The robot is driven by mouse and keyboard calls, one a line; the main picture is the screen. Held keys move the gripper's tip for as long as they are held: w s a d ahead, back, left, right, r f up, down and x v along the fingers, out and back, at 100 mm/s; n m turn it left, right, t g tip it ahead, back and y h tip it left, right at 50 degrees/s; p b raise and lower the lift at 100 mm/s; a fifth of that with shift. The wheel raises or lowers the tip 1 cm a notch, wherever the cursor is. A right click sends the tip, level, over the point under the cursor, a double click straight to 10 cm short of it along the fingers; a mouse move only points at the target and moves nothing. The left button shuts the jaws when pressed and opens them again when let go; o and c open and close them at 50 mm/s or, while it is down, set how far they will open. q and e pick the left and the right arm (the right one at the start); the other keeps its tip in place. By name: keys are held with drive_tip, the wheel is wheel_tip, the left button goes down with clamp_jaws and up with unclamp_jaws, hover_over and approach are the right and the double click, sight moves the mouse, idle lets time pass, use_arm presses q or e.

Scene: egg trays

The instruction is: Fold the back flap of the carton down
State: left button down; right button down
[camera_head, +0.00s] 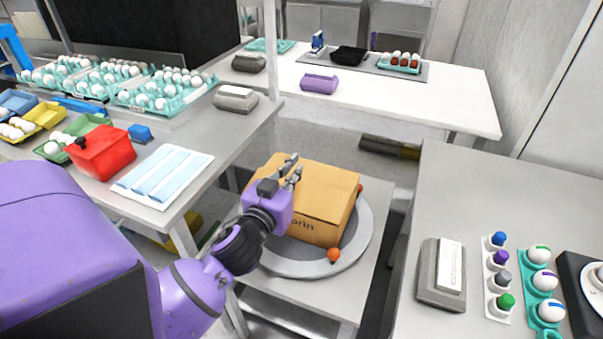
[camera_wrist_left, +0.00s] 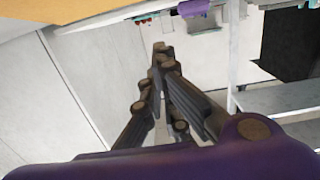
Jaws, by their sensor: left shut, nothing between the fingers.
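The brown cardboard carton (camera_head: 326,193) stands on a grey round turntable (camera_head: 362,238) on a low table, with printed letters on its near side. Its top looks largely covered by tan panels. My gripper and arm hide its left part, and I cannot tell the back flap apart from the rest. My left gripper (camera_head: 293,168) is over the carton's left back part, its fingers shut and empty. In the left wrist view its fingers (camera_wrist_left: 162,52) come together, and a brown cardboard edge (camera_wrist_left: 62,10) crosses the top left. My right gripper is not in view.
Orange knobs (camera_head: 334,255) sit at the turntable's rim. A left bench holds egg trays (camera_head: 150,98), a red box (camera_head: 100,152) and a blue-white panel (camera_head: 165,176). A right bench (camera_head: 440,190) carries a grey device (camera_head: 436,289) and small colored items. A white table (camera_head: 450,100) stands behind.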

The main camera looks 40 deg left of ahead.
sight(301, 189)
use_arm(q)
drive_tip(key=x, duration=0.4)
drive_tip(key=shift+r, duration=0.1)
wheel_tip(301, 189, down, 3)
drive_tip(key=shift+w+f, duration=0.1)
drive_tip(key=shift+f, duration=0.5)
drive_tip(key=shift+w, duration=0.1)
